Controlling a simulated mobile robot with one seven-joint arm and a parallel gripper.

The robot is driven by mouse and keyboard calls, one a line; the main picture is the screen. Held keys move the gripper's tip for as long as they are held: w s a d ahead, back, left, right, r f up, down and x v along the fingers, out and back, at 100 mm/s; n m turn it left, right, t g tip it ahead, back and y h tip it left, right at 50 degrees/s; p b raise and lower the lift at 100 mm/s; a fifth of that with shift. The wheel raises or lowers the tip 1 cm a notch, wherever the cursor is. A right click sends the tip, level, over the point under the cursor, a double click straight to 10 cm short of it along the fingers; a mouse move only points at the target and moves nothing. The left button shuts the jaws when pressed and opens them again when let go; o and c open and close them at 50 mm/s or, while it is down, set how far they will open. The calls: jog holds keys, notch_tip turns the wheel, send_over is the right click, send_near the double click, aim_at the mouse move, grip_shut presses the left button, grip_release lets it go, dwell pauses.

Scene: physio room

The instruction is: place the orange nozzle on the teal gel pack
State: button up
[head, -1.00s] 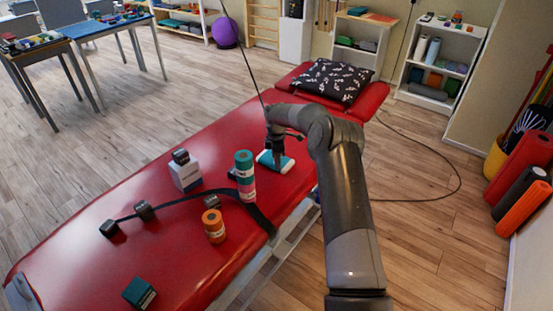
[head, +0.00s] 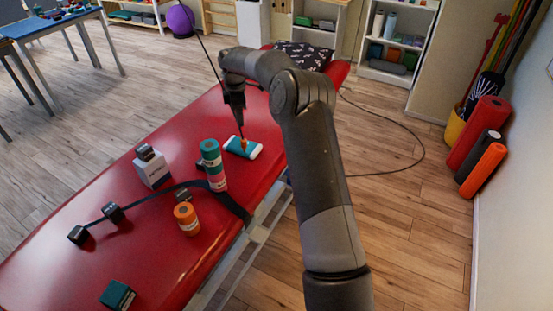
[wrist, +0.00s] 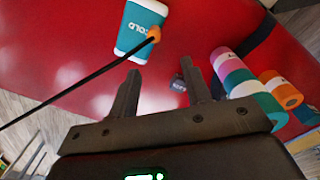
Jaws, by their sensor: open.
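The teal gel pack (head: 233,145) lies flat on the red treatment table, with white ends and the word COLD in the wrist view (wrist: 137,27). The small orange nozzle (head: 243,144) rests on the pack's top; in the wrist view the nozzle (wrist: 155,35) sits by the pack's right edge, with a thin black cable running from it to the lower left. My gripper (head: 239,122) is above the pack, clear of the nozzle. In the wrist view its two fingers (wrist: 164,88) are apart with nothing between them.
Teal, white and pink rolls (head: 212,165) stand stacked near the pack, with an orange roll (head: 187,217) in front. A black strap (head: 160,193), a white box (head: 152,170) and a dark teal box (head: 117,295) are also on the red table (head: 90,245). A patterned pillow (head: 303,55) lies behind.

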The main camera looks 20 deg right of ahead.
jog(key=s+r+m+t+h, duration=0.15)
jog(key=s+r+m, duration=0.55)
jog(key=s+r, duration=1.4)
jog(key=s+d+f+m+t+y, duration=0.1)
jog(key=s+m, duration=0.4)
jog(key=s, duration=0.9)
jog(key=s+d+f+m+t, duration=0.1)
jog(key=s+m, duration=0.4)
jog(key=s, duration=1)
jog(key=shift+d+f+t+y, duration=0.4)
jog(key=shift+f+t, duration=0.2)
jog(key=shift+t, duration=0.25)
